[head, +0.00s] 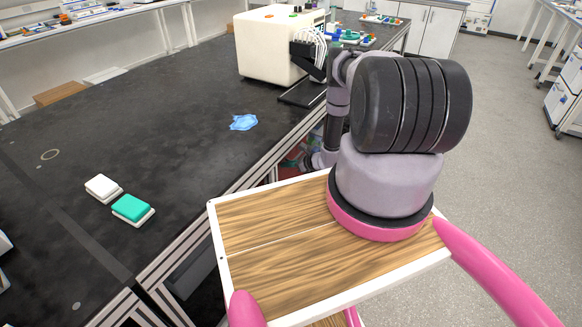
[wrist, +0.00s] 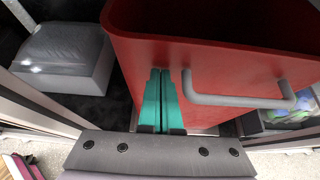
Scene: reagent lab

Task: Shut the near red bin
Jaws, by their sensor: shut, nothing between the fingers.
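The red bin (wrist: 215,75) fills the middle and right of the wrist view. Its top is open and shows a dark inside. A grey bar handle (wrist: 240,100) sits on its front face. My gripper (wrist: 160,73) has teal fingers that lie together, with nothing between them. The fingers point at the bin's front face, left of the handle. I cannot tell whether the tips touch the bin. In the head view my gripper is hidden beyond the bench edge, and I cannot make out the bin clearly there.
A grey box-like block (wrist: 65,55) is left of the bin. A clear container with coloured contents (wrist: 290,110) is at the right. The black bench (head: 130,130) carries a white machine (head: 270,45), a blue crumpled item (head: 243,122) and small white and teal boxes (head: 132,207). Open floor lies right.

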